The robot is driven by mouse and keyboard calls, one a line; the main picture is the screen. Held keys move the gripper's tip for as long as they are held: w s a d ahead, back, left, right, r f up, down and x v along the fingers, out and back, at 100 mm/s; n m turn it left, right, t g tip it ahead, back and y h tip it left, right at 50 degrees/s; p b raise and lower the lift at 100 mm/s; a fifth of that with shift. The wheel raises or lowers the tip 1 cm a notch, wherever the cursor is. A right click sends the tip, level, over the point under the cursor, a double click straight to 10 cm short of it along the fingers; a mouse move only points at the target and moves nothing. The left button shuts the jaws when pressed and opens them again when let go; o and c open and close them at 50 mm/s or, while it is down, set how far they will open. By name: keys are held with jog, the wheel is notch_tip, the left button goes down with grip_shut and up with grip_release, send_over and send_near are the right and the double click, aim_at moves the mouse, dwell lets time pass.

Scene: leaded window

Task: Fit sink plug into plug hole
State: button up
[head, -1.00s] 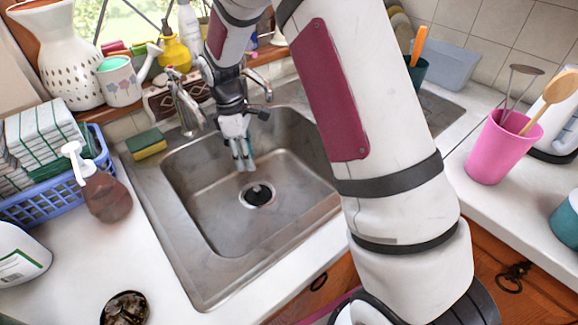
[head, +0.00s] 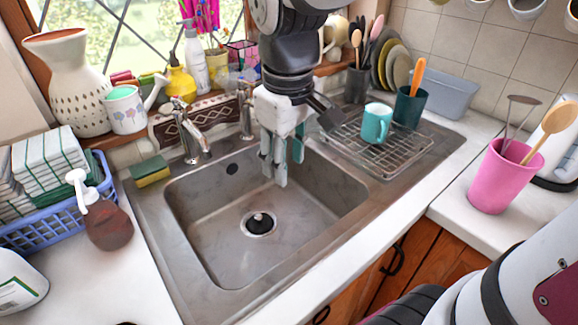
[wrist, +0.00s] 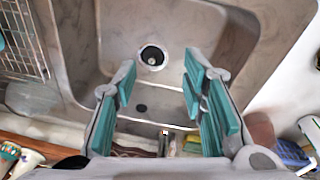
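The sink plug (head: 261,219) is a small dark disc with a pale knob. It sits at the plug hole (head: 258,230), inside the pale metal ring in the floor of the steel sink (head: 217,258). In the wrist view the plug (wrist: 152,60) shows small within the dark hole; I cannot tell whether it is fully seated or a little tilted. My gripper (head: 282,165) hangs above the back right of the sink, apart from the plug. In the wrist view my gripper (wrist: 160,72) has its teal-padded fingers wide apart with nothing between them.
Two taps (head: 190,130) stand behind the sink. A teal mug (head: 376,124) stands on the wire rack (head: 385,158) at right. A sponge (head: 150,171), a soap bottle (head: 107,220) and a blue basket (head: 45,215) are at left. The space above the sink's front half is clear.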

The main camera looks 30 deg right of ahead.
jog(key=s+m+t, duration=0.1)
jog(key=s+m, duration=0.3)
jog(key=s, duration=1)
jog(key=shift+r+t+y, duration=0.3)
jog(key=shift+r+t, duration=0.1)
jog(key=shift+a+r, duration=0.1)
jog(key=shift+t, duration=0.5)
notch_tip(320, 180, up, 4)
jog(key=p, duration=0.3)
jog(key=shift+r, duration=0.15)
